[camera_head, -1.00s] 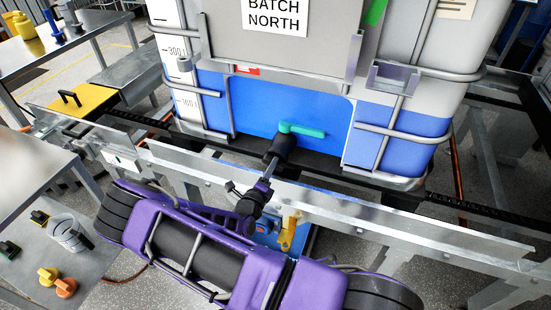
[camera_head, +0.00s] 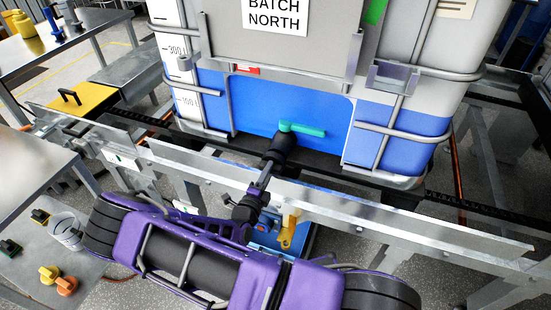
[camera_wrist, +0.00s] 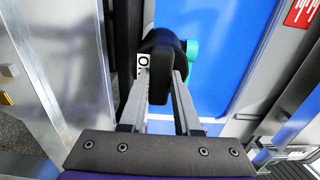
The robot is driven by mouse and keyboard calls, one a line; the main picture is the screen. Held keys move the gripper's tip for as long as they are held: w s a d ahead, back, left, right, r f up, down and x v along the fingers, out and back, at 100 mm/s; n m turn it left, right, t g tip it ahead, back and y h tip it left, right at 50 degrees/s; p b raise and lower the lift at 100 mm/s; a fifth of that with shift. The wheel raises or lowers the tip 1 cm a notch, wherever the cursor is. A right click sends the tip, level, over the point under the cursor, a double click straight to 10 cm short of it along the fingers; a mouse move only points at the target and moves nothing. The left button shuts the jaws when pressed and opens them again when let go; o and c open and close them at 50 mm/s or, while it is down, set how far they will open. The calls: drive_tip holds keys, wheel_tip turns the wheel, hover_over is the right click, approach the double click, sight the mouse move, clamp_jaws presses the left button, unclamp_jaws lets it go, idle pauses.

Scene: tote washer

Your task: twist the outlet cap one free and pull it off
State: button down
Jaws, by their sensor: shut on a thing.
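The outlet cap (camera_head: 282,147) is black and sits at the front of the blue-filled tank, just below a teal valve handle (camera_head: 302,129). In the wrist view the cap's black grip (camera_wrist: 158,78) stands between the two grey fingers, with its round body behind it. My gripper (camera_head: 269,168) is shut on the cap; it also shows in the wrist view (camera_wrist: 160,85). The teal handle is mostly hidden behind the cap there. A small white label with dark letters (camera_wrist: 141,65) shows at the cap's left. I cannot tell whether the cap is still seated on the outlet.
A metal rail (camera_head: 350,210) runs across in front of the tank, under my arm. A yellow part and blue tray (camera_head: 288,232) lie below it. A side table at left holds a clear cup (camera_head: 66,231) and yellow and orange knobs (camera_head: 66,286).

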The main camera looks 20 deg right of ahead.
drive_tip(key=shift+v, duration=1.35)
